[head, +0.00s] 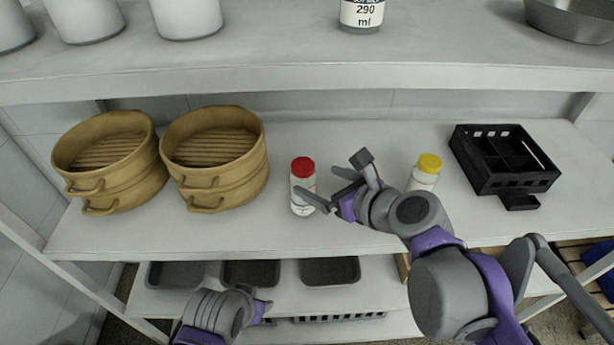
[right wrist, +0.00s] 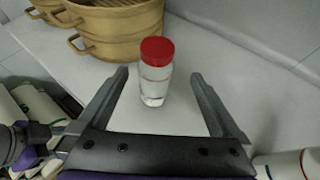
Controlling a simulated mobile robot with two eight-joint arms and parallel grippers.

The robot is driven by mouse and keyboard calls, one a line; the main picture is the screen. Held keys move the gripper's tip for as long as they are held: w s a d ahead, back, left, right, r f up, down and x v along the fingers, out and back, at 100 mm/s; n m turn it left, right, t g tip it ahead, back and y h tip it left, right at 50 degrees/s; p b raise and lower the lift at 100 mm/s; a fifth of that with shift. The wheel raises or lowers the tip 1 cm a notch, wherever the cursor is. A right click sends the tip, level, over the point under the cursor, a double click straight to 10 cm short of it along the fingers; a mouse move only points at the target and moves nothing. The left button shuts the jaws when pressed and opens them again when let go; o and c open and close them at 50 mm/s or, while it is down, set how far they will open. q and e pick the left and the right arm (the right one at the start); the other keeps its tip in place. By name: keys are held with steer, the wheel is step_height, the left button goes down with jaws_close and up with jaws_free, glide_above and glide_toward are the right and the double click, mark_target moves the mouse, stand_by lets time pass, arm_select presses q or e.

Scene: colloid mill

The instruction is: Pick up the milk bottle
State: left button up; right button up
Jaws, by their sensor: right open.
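A clear or pale bottle with a red cap (head: 303,187) stands upright on the middle shelf; a white bottle with a yellow cap (head: 425,173) stands to its right. Which is the milk bottle I cannot tell from the labels. My right gripper (head: 326,186) is open and empty, pointing at the red-capped bottle from the right. In the right wrist view, the red-capped bottle (right wrist: 155,82) stands centred ahead between the two open fingers (right wrist: 162,78), with no clear contact. My left arm shows at the bottom left, below the shelf; its fingers are not clear.
Two bamboo steamers (head: 215,165) stand left of the red-capped bottle. A black crate (head: 505,180) is at the right. An upper shelf (head: 290,60) overhangs the back, holding white containers, a 290 ml bottle (head: 362,12) and a metal bowl (head: 570,18). Dark trays (head: 330,270) lie below.

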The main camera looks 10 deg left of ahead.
steer(key=x, duration=0.9)
steer(key=shift+a+f, duration=0.3)
steer(key=shift+a, duration=0.1)
jaws_close()
